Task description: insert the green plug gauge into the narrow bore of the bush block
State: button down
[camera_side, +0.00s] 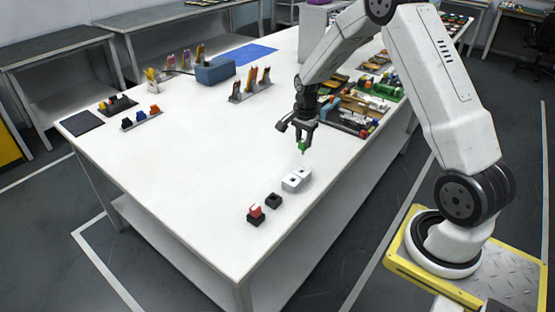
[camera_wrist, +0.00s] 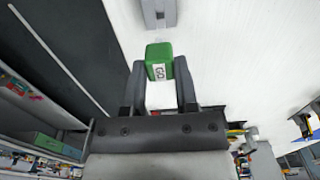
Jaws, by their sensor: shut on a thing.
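My gripper (camera_side: 303,138) is shut on the green plug gauge (camera_side: 302,147), gripping its green handle. In the wrist view the gauge (camera_wrist: 158,62) carries a white label reading GO and sits between my two fingers (camera_wrist: 160,72). The white bush block (camera_side: 290,184) lies on the table below the gauge and slightly nearer the camera in the side view. Dark bore openings show on its top. The gauge is above the block and apart from it. In the wrist view part of the grey-looking block (camera_wrist: 160,16) shows beyond the gauge. The gauge's measuring end is hard to make out.
A small black block (camera_side: 274,201) and a red piece on a black base (camera_side: 256,214) stand near the bush block. Racks of tools and parts (camera_side: 365,100) crowd the table behind my gripper.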

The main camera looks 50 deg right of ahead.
aim_at(303, 154)
jog(key=shift+f, duration=0.15)
jog(key=shift+f, duration=2.75)
jog(key=shift+f, duration=1.65)
dwell(0.5)
jog(key=shift+c, duration=1.5)
grip_release()
jog(key=shift+r, duration=3.9)
